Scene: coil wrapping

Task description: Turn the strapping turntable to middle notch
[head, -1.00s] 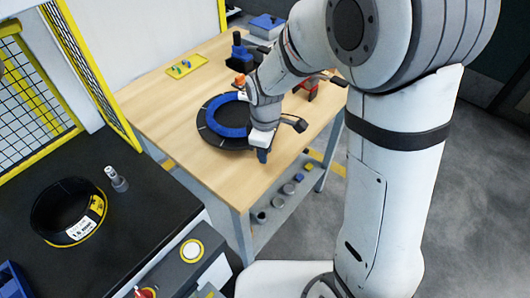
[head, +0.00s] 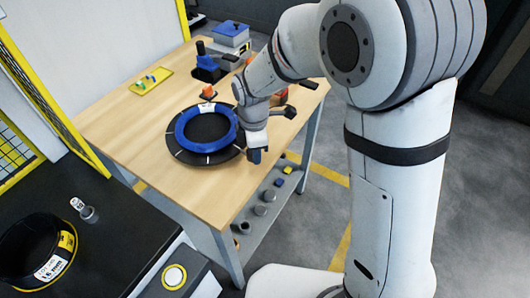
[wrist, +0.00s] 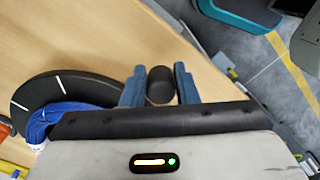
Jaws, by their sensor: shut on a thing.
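The strapping turntable (head: 172,150) is a black disc with white tick marks on the wooden table. A blue coil (head: 183,141) with a white label lies flat on it. My gripper (head: 256,156) is low at the disc's right front edge. In the wrist view, its blue fingers (wrist: 159,88) are shut on a dark rounded knob (wrist: 160,82), apparently the turntable's handle. Part of the disc (wrist: 60,88) and the blue coil (wrist: 62,113) show left of the fingers. The knob's join to the disc is hidden, and I cannot make out the notches.
An orange piece (head: 208,93) and a blue-black tool (head: 208,68) stand behind the turntable. A yellow tray (head: 151,82) with small items is at the back left. A dark coil (head: 22,240) sits on the black bench. The wooden table's front is clear.

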